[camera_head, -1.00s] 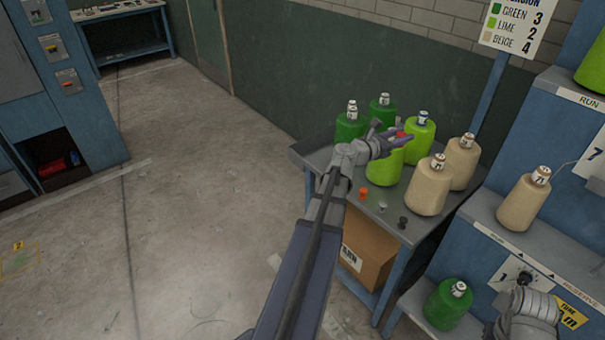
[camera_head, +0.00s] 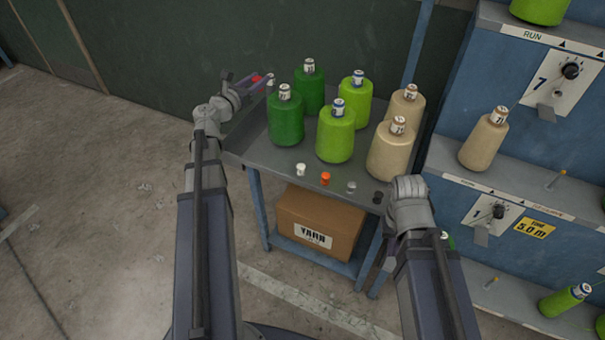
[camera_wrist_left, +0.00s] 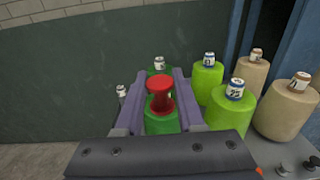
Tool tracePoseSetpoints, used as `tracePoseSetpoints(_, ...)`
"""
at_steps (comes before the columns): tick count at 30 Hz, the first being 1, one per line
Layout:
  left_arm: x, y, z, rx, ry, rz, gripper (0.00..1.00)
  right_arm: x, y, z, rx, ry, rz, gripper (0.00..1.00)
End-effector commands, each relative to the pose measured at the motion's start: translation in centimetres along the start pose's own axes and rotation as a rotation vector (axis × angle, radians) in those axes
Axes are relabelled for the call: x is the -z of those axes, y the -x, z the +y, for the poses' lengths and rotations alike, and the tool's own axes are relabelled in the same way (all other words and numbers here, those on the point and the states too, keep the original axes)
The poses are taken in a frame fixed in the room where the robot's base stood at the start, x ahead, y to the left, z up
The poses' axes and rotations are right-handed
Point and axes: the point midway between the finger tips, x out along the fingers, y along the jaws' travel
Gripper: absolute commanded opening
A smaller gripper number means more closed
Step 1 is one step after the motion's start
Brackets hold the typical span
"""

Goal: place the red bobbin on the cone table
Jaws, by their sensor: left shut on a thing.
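The red bobbin (camera_head: 257,77) is held between the fingers of my left gripper (camera_head: 260,82), near the left end of the cone table (camera_head: 256,143). In the left wrist view the red bobbin (camera_wrist_left: 160,95) stands upright between the two fingers, in front of a green cone. It is above the table top and apart from it. The cone table has a grey top with green, lime and beige cones. Along its front edge stand small white (camera_head: 301,170), orange (camera_head: 325,178), grey (camera_head: 351,187) and black (camera_head: 378,197) bobbins. My right wrist (camera_head: 408,192) is at the table's right front corner; its fingers are not clearly visible.
A cardboard yarn box (camera_head: 320,222) sits on the table's lower shelf. A blue machine rack (camera_head: 470,130) with cones and dials stands at the right. A dark green wall (camera_head: 150,70) is behind. The floor at the left is clear.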

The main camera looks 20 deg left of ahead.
Motion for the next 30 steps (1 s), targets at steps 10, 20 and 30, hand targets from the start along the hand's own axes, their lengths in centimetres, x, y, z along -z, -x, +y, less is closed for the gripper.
tracePoseSetpoints(10, 10.4, -0.7, 2.0, -0.088, 0.004, 0.002, 0.00, 0.6, -10.4, -1.0, 0.000, 0.000, 0.000, 0.00)
tracePoseSetpoints(20, 18.8, -1.1, 4.2, -0.181, 0.008, 0.001, 0.00, 1.1, -18.7, -1.8, 0.000, 0.001, 0.000, 0.00)
tracePoseSetpoints(30, 21.4, -1.2, 5.1, -0.219, 0.010, 0.000, 0.00, 1.2, -21.3, -2.0, 0.000, 0.001, 0.000, 0.00)
